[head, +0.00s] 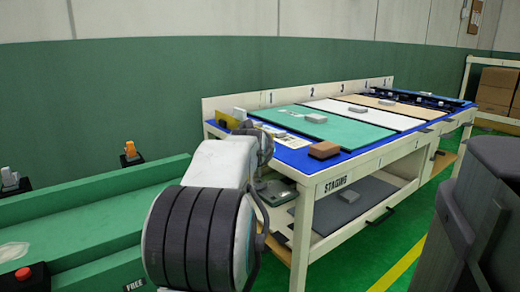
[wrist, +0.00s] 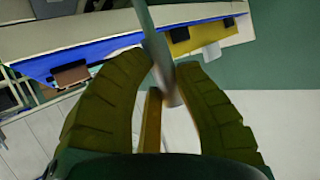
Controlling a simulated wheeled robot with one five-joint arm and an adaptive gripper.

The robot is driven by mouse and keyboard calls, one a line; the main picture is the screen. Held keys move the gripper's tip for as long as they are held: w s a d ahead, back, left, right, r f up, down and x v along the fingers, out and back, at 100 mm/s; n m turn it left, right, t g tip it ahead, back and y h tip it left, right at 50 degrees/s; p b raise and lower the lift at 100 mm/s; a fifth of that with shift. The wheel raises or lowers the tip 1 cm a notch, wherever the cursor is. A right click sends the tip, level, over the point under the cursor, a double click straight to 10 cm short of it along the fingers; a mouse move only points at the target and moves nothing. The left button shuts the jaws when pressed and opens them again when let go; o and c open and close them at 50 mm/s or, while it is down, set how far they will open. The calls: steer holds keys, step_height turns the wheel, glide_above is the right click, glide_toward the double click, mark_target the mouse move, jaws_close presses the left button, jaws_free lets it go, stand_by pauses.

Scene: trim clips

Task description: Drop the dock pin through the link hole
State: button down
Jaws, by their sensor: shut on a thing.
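In the wrist view my gripper (wrist: 163,68) is closed on a smooth grey rod (wrist: 152,35), which looks like the dock pin. The rod runs up between the two dark ribbed fingers and out of the top of the picture, a little tilted. A thin tan strip (wrist: 152,122) shows below it between the fingers; I cannot tell what it is. In the head view my own arm covers the gripper and the pin, near the left end of the workbench (head: 312,190). I cannot make out the link hole in either view.
The bench has a blue top with green, white and tan mats (head: 325,125). A brown block (head: 324,150) lies near its front corner. A yellow piece (head: 228,121) stands at the left end. A lower shelf (head: 345,205) sits underneath. A green trough (head: 90,215) is at left.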

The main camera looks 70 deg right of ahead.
steer(key=shift+f+b, duration=0.9)
steer(key=shift+f, duration=0.2)
steer(key=shift+r, duration=0.2)
stand_by(0.4)
steer(key=shift+r+p, duration=0.45)
steer(key=shift+p, duration=0.1)
stand_by(0.5)
steer(key=shift+f+b, duration=0.3)
steer(key=shift+f, duration=0.35)
steer(key=c, duration=0.9)
jaws_free()
steer(key=shift+c, duration=0.2)
steer(key=v, duration=1.2)
steer(key=shift+r, duration=0.1)
